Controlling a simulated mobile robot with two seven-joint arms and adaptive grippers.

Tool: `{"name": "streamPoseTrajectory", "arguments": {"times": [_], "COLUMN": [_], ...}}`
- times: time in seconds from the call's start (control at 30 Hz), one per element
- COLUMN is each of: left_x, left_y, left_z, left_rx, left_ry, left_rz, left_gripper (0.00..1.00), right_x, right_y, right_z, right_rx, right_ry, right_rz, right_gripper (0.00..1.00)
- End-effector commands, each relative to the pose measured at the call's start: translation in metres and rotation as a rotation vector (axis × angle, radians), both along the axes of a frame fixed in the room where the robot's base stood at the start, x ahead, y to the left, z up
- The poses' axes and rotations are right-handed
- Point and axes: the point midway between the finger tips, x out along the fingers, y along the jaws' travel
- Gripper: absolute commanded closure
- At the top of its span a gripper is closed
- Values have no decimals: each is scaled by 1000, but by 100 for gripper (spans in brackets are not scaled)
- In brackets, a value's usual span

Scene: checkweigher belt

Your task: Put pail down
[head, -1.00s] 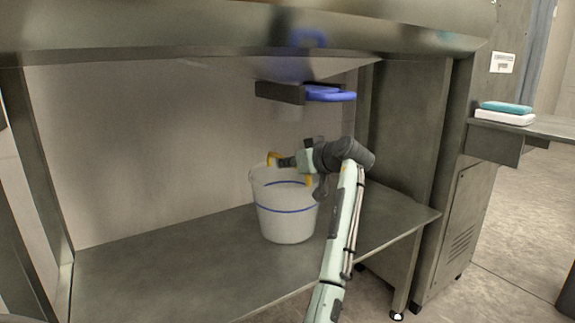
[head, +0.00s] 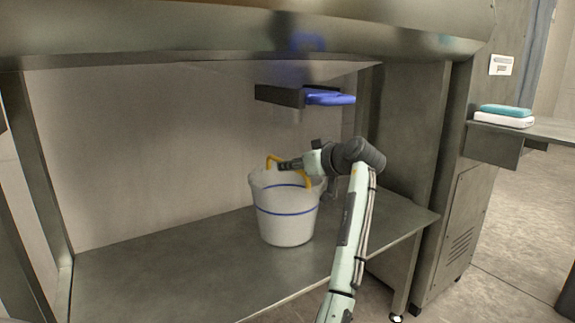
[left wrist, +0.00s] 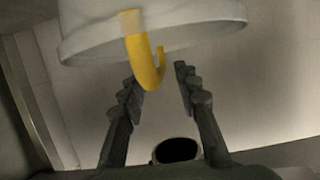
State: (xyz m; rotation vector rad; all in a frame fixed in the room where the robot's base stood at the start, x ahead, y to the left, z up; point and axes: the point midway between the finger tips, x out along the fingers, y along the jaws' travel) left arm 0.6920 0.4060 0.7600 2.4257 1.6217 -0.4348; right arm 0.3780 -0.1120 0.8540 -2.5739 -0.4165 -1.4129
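The white pail (head: 287,222) with a blue band stands upright on the grey lower shelf (head: 165,265). Its yellow handle (head: 273,161) is raised above the rim. My left gripper (head: 284,165) is just above the pail's rim, beside the handle. In the left wrist view, the fingers of my left gripper (left wrist: 158,80) are spread apart. The yellow handle (left wrist: 142,55) hangs near the fingertips without being clamped, and the pail (left wrist: 195,22) fills the top. My right gripper is not in view.
A dark bracket with blue trays (head: 328,97) hangs above the pail. A metal cabinet side stands to the right. A side shelf (head: 545,127) holds a teal and white stack (head: 505,114). The shelf left of the pail is clear.

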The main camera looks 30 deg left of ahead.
Motion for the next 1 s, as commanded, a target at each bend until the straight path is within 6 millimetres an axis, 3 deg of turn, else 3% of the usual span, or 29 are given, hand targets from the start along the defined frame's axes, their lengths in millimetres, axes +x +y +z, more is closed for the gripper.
{"name": "streamPoseTrajectory", "arguments": {"times": [0.2,0.4,1.0], "left_x": [-17,-28,-33], "left_y": [-43,-70,-79], "left_z": [18,28,32], "left_rx": [-1,0,0], "left_ry": [-1,1,1], "left_rz": [-3,-1,1], "left_gripper": [68,68,68], "right_x": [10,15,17], "right_y": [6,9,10], "right_z": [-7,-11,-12], "right_rx": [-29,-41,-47], "right_ry": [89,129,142], "right_rz": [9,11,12], "right_gripper": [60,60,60]}}
